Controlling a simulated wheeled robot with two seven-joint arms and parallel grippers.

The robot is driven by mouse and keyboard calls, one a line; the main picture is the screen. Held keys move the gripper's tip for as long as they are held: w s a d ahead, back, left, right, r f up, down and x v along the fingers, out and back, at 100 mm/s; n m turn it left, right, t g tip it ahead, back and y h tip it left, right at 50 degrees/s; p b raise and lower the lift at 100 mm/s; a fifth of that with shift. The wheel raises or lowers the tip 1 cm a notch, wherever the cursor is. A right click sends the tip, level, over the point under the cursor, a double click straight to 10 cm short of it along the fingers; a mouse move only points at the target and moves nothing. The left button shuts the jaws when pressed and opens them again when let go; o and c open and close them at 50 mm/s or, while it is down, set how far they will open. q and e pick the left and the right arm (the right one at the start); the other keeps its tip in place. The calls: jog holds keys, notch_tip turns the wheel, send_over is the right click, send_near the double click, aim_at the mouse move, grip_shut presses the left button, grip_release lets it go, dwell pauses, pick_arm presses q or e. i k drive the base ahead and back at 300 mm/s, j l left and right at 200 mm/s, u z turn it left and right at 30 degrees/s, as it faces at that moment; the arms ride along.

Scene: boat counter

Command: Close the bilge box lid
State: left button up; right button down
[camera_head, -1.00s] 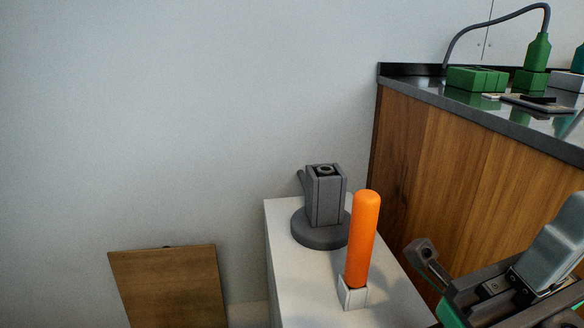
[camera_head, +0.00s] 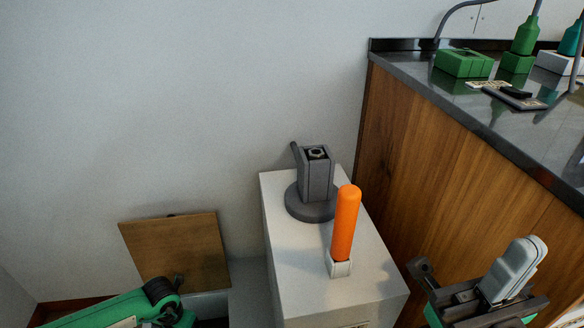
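The bilge box lid (camera_head: 178,250) is a brown wooden panel standing raised and tilted near the wall at the lower left. My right gripper (camera_head: 468,296) is at the lower right beside the wooden cabinet, far from the lid. It holds nothing that I can see, and its finger gap is unclear.
A white box (camera_head: 320,291) stands right of the lid, carrying a grey device on a round base (camera_head: 312,190) and an upright orange cylinder (camera_head: 345,225). A wooden cabinet with a dark counter (camera_head: 445,105) fills the right, with green items (camera_head: 463,63) on it.

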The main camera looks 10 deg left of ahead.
aim_at(192, 246)
jog(key=k, duration=1)
